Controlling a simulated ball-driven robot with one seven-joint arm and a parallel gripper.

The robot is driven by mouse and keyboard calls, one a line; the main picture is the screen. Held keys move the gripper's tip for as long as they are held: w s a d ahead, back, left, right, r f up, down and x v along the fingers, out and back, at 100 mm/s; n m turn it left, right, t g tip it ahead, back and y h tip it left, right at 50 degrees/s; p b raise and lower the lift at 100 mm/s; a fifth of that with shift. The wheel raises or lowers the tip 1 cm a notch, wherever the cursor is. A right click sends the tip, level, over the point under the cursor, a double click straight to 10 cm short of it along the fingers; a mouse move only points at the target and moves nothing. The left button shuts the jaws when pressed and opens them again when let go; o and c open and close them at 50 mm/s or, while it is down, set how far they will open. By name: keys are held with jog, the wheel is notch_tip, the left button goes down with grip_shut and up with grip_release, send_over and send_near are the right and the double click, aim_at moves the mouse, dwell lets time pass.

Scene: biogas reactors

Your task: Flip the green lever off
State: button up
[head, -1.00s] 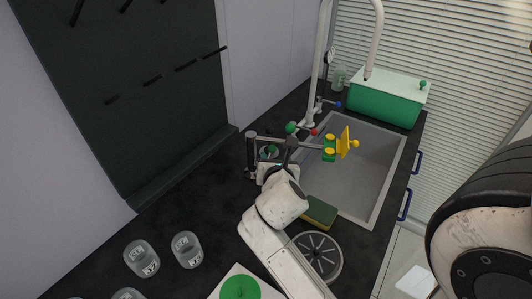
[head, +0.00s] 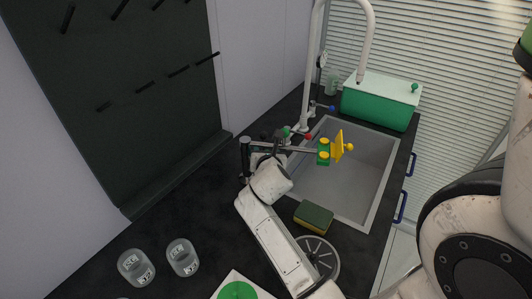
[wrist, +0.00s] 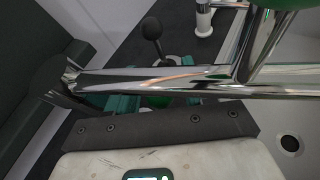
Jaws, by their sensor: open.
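A lever with a green knob (head: 286,131) stands at the back left of the sink, next to a red-knobbed lever (head: 308,136). A blue-knobbed lever (head: 332,108) is farther back, by the tall tap. My gripper (wrist: 146,98) is open, its two teal fingers apart, partly hidden behind a chrome bar (wrist: 150,78) crossing the wrist view.
The sink (head: 345,185) lies to the right, with a yellow-green fitting (head: 324,152) on the bar's end above it. A sponge (head: 314,215) lies at its near edge. A green box (head: 380,105) stands behind.

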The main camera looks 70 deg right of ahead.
grip_shut()
dwell(0.4)
